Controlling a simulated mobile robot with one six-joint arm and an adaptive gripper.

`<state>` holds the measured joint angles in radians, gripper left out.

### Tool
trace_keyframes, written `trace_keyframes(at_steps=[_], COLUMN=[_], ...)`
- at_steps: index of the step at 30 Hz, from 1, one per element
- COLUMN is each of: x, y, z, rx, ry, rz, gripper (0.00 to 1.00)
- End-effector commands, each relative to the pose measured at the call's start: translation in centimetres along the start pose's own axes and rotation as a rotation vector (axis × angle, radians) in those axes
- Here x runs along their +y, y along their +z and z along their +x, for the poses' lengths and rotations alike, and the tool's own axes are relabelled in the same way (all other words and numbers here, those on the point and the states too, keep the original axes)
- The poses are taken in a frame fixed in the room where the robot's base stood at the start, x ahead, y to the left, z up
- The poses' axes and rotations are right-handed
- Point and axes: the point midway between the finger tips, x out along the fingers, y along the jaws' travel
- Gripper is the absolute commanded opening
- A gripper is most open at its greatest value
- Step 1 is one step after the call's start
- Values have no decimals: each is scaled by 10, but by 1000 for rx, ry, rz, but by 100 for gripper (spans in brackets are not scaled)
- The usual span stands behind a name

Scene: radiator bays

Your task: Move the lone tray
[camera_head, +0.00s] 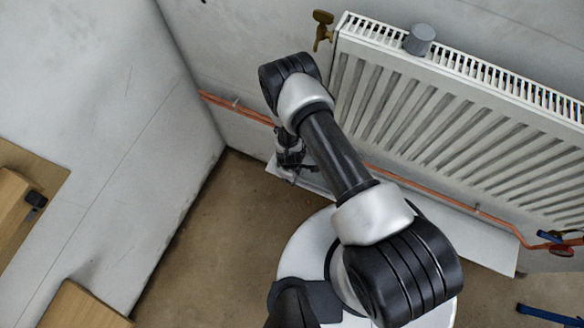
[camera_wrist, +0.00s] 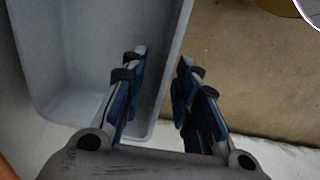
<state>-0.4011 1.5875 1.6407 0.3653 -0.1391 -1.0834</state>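A grey tray (camera_wrist: 75,100) with raised walls fills the left half of the wrist view. Its right-hand wall runs up the middle of that view. My gripper (camera_wrist: 162,68) is open, with one finger over the inside of the tray and the other outside over the brown floor. The tray's wall shows in the gap between the fingers; I see no clear contact. In the head view my gripper (camera_head: 293,165) is low by the wall below the radiator's left end, partly hidden by my arm. I cannot make out the tray in the head view.
A white radiator (camera_head: 440,125) hangs on the wall, with a grey cylinder (camera_head: 419,40) on top and a brass valve (camera_head: 322,28) beside it. A copper pipe (camera_head: 430,190) runs below, above a pale strip (camera_head: 475,243). Brown floor (camera_head: 225,235) is open at left.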

Motion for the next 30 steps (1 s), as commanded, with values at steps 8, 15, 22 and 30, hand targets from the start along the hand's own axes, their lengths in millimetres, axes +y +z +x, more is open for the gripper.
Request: trace_keyframes(at_steps=[8, 15, 22, 30], x=[1, 0, 0, 0], y=[-2, -1, 0, 0], z=[-46, -95, -116, -118], rx=[3, 2, 1, 0], ry=[2, 2, 0, 0], rz=[-1, -1, -1, -1], gripper=[28, 28, 28, 28])
